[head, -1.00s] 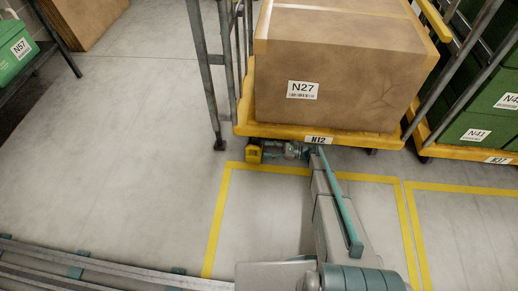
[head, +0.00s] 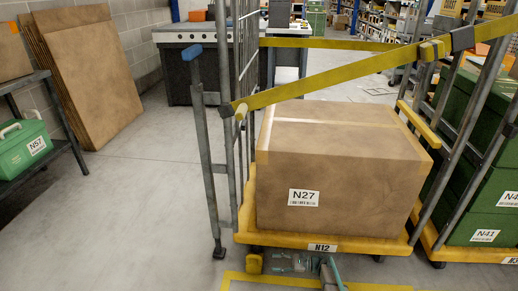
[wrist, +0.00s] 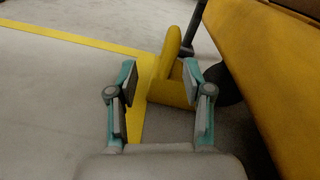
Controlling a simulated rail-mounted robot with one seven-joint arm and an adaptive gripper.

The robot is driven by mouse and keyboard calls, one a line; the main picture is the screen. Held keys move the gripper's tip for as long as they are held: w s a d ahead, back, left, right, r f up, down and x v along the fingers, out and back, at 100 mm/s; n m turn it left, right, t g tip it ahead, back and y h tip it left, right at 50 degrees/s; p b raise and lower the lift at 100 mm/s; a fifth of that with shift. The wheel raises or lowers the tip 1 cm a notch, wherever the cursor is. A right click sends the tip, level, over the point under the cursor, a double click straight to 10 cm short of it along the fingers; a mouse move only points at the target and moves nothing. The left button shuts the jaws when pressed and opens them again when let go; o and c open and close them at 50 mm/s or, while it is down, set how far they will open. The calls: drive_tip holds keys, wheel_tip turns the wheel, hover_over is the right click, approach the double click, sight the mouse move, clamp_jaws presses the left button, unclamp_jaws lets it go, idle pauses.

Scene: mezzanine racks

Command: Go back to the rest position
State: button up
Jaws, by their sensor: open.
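My gripper (wrist: 160,82) is open and empty in the wrist view, its two teal-and-grey fingers apart. A yellow pedal (wrist: 178,92) by the cart's wheel shows just beyond and between the fingertips; I cannot tell whether they touch it. In the head view my gripper (head: 285,262) is low, under the front edge of the yellow cart base (head: 375,243) labelled N12. The pedal (head: 254,263) is just to its left. Most of my arm is below the head picture.
A cardboard box (head: 340,180) labelled N27 stands on the cart, with a yellow strap (head: 340,82) across the cage. Another cart with green crates (head: 485,235) is close on the right. The floor (head: 150,190) to the left is clear. Yellow lines (wrist: 60,35) mark the floor.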

drive_tip(key=s+d+r+n+g+h, duration=0.2)
drive_tip(key=s+r+n+g+h, duration=0.15)
drive_tip(key=s, duration=0.85)
drive_tip(key=s+d+r+n+g+h, duration=0.15)
drive_tip(key=s+n+g+h, duration=0.35)
drive_tip(key=s, duration=0.7)
drive_tip(key=s+d+r+n+g+h, duration=0.1)
drive_tip(key=s+r+n+g+h, duration=0.35)
drive_tip(key=s, duration=0.75)
drive_tip(key=s+d+r+n+h, duration=0.25)
drive_tip(key=s+r+h, duration=0.25)
drive_tip(key=s+r, duration=0.3)
drive_tip(key=s+r+t+p, duration=0.4)
drive_tip(key=r+p, duration=1)
drive_tip(key=p, duration=2)
drive_tip(key=shift+s+a+r+t, duration=0.15)
drive_tip(key=shift+s+t, duration=0.15)
drive_tip(key=shift+s, duration=0.9)
drive_tip(key=shift+o, duration=0.3)
